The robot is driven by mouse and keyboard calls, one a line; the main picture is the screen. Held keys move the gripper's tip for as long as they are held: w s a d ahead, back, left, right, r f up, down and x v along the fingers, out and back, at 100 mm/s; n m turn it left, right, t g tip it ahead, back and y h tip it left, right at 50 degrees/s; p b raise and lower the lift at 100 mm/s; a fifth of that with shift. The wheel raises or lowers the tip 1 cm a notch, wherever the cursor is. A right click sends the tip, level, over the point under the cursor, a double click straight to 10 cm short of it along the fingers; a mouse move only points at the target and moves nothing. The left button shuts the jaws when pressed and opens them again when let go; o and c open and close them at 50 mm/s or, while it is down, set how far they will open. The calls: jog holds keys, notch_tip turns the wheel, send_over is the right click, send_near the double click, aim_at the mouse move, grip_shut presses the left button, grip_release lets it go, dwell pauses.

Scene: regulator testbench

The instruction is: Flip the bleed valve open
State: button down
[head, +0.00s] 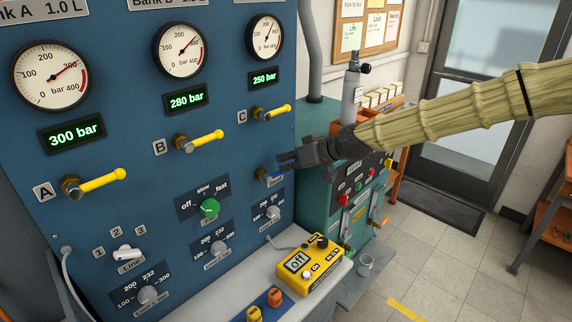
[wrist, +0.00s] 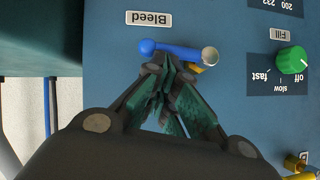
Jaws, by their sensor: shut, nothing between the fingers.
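The bleed valve is a blue lever (wrist: 180,50) on the blue panel, below the upside-down "Bleed" label (wrist: 149,19) in the wrist view. It lies nearly level there, from a round pale pivot at the right to a rounded blue end at the left. In the head view the bleed valve (head: 264,174) is partly hidden by my gripper. My gripper (head: 283,161) reaches in from the right. In the wrist view its fingertips (wrist: 166,62) are together, empty, right at the lever's lower edge. I cannot tell whether they touch it.
Yellow levers A (head: 103,180), B (head: 204,140) and C (head: 275,112) are on the panel, with gauges above. The green fill knob (wrist: 292,60) is near the bleed valve. A yellow meter (head: 310,267) sits on the ledge below. A green machine (head: 345,215) stands right of the panel.

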notch_tip(320, 180, down, 8)
jog(key=s+m+g+y+b, duration=0.1)
jog(key=m+g+y+b, duration=0.2)
jog(key=b, duration=1.8)
jog(key=a+m+y, duration=0.1)
jog(key=m+y, duration=0.3)
jog(key=m, duration=0.1)
jog(key=shift+f+m+y+b, duration=0.15)
jog(key=shift+m+y+b, duration=0.15)
jog(key=shift+m+y, duration=0.1)
jog(key=shift+s, duration=0.1)
jog(key=w+v, duration=0.1)
jog(key=v, duration=0.7)
jog(key=w+v, duration=0.1)
jog(key=v, duration=0.3)
jog(key=shift+w+d+b, duration=0.35)
jog(key=shift+w+d, duration=0.1)
jog(key=shift+d, duration=0.2)
